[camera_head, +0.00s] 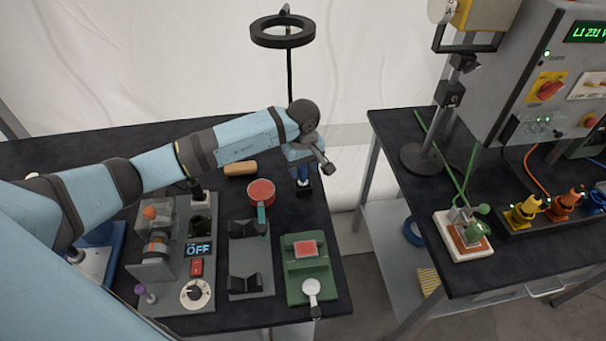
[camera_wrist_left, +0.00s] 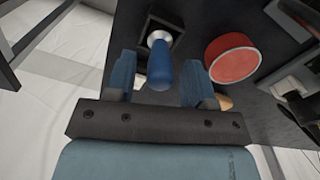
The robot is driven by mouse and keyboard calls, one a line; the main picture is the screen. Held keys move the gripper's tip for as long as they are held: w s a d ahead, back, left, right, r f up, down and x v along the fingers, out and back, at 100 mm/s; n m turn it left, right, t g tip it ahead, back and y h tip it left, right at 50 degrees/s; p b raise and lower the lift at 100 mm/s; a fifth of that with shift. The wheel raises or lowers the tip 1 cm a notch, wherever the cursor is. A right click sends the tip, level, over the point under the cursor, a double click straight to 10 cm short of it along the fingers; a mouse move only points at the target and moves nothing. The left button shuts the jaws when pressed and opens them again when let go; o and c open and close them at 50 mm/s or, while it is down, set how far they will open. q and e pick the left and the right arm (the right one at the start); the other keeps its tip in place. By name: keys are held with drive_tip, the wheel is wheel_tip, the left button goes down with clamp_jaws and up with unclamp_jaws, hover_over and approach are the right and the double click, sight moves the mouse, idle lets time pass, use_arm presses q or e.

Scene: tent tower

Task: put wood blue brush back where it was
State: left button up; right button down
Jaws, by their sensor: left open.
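The blue brush (camera_wrist_left: 160,66) has a blue handle and a pale silver collar. It stands in a small square black holder (camera_wrist_left: 165,32) near the back right corner of the dark table. My left gripper (camera_wrist_left: 157,78) is open, with one blue finger on each side of the handle. I cannot tell whether a finger touches it. In the head view the holder (camera_head: 303,188) shows below my left gripper (camera_head: 302,172), and the arm hides part of the brush. My right gripper is out of view.
A red-topped round pot (camera_head: 261,191) stands just left of the holder, with a tan wooden piece (camera_head: 240,169) behind it. A green fixture (camera_head: 308,268) is in front. A gap separates this table from the right bench (camera_head: 400,125).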

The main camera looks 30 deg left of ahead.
use_arm(q)
wheel_tip(320, 180, up, 8)
drive_tip(key=shift+b, duration=0.7)
drive_tip(key=shift+r, duration=0.55)
